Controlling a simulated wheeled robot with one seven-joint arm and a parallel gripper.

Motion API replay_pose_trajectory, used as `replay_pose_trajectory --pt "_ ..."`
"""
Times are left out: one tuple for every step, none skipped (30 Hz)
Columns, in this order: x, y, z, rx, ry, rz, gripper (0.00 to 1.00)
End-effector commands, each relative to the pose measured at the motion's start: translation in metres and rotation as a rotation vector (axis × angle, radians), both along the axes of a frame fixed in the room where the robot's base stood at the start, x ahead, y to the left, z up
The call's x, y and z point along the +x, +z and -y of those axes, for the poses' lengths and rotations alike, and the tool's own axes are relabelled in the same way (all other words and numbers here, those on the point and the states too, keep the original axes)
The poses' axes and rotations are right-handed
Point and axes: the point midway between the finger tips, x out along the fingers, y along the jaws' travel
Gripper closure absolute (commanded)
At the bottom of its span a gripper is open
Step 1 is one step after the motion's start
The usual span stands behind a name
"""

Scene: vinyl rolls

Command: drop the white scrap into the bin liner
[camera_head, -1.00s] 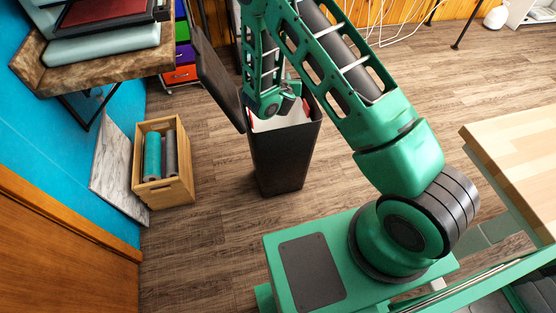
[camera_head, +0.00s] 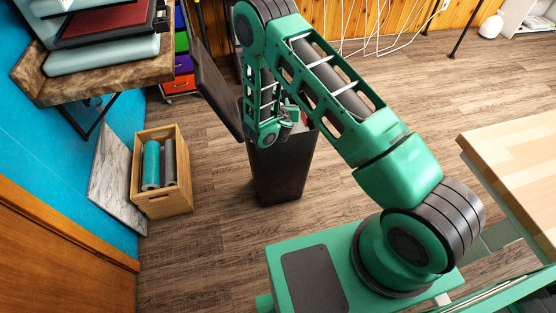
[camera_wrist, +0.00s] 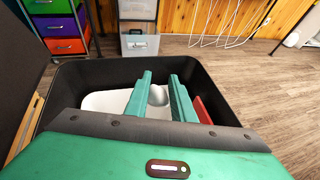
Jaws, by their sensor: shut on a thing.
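The black bin (camera_head: 283,172) stands open on the floor in the head view, its lid tipped back to the left. In the wrist view its dark rim (camera_wrist: 225,108) surrounds a white liner (camera_wrist: 103,101). My gripper (camera_wrist: 161,78) is over the bin's mouth, with its two green fingers pointing into the opening. A pale, rounded piece, seemingly the white scrap (camera_wrist: 158,97), shows between the fingers, and they are shut on it. Its lower part blends with the white behind it. In the head view my arm hides most of the bin's mouth.
A red thing (camera_wrist: 203,111) shows inside the bin at the right. A wooden crate with rolls (camera_head: 163,200) stands to the left, by a leaning marbled board (camera_head: 115,185). A wooden-topped table (camera_head: 515,140) is at the right. The floor between is clear.

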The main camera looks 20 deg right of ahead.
Motion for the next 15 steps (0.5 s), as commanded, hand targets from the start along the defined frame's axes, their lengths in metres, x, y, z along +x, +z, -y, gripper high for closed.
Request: replay_pose_trajectory --pt "0.0001 -0.0001 0.0000 0.000 0.000 0.000 0.98" --pt "0.0001 -0.0001 0.0000 0.000 0.000 0.000 0.98" --pt "0.0000 -0.0001 0.0000 0.000 0.000 0.000 0.98" --pt "0.0000 0.0000 0.0001 0.000 0.000 0.000 0.98" --pt "0.0000 0.0000 0.0001 0.000 0.000 0.000 0.98" --pt "0.0000 0.0000 0.0001 0.000 0.000 0.000 0.73" --pt "0.0000 0.0000 0.0001 0.000 0.000 0.000 0.66" --pt "0.0000 0.0000 0.0001 0.000 0.000 0.000 0.59" --pt "-0.0001 0.0000 0.0002 0.000 0.000 0.000 0.56" --pt "-0.0001 0.0000 0.0002 0.000 0.000 0.000 0.56" --pt "-0.0001 0.0000 0.0002 0.000 0.000 0.000 0.56" --pt "-0.0001 0.0000 0.0002 0.000 0.000 0.000 0.56" --pt "-0.0001 0.0000 0.0002 0.000 0.000 0.000 0.56" --pt "-0.0001 0.0000 0.0002 0.000 0.000 0.000 0.56" --pt "-0.0002 -0.0001 0.0002 0.000 0.000 0.000 0.56"
